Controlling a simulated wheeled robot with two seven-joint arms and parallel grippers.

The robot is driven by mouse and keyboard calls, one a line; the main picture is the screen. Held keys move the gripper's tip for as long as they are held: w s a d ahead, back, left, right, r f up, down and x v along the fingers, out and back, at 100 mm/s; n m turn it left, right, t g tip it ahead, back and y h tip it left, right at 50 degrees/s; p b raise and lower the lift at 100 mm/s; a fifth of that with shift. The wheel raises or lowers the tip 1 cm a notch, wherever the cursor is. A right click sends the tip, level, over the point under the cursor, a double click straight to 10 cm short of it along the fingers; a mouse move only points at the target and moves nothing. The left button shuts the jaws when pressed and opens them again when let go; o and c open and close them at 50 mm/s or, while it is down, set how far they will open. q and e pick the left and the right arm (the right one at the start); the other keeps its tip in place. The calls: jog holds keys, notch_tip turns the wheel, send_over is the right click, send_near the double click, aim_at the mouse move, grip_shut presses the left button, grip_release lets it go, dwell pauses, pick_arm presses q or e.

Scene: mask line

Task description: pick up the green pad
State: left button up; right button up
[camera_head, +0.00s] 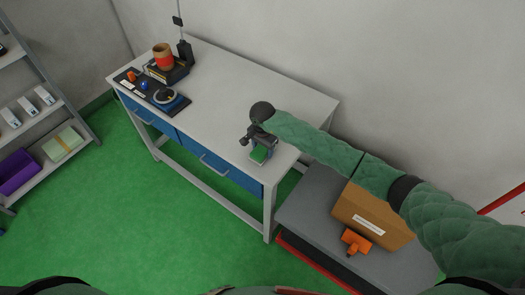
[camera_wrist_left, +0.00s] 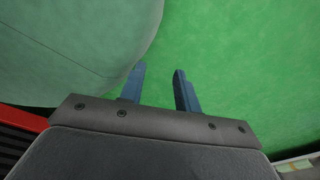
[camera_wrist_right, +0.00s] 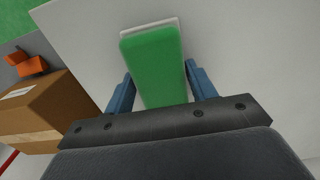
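The green pad (camera_head: 259,154) is at the front right part of the grey worktable (camera_head: 215,105), near its front edge. In the right wrist view the pad (camera_wrist_right: 155,62) is a long green block with a pale strip along its far end. My right gripper (camera_head: 256,147) is over the pad. Its two blue fingers (camera_wrist_right: 158,82) stand on either side of the pad, very close to its sides; whether they press on it I cannot tell. My left gripper (camera_wrist_left: 158,72) is open and empty, above the green floor, and not seen in the head view.
A cardboard box (camera_head: 372,216) and an orange object (camera_head: 355,242) are on a grey low surface at right. A dark tray (camera_head: 152,92) with small items and an orange-brown cup (camera_head: 162,56) are at the table's far left. The table middle is clear. Shelves (camera_head: 45,120) stand at left.

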aim_at(263, 148)
jog(key=shift+c, duration=0.5)
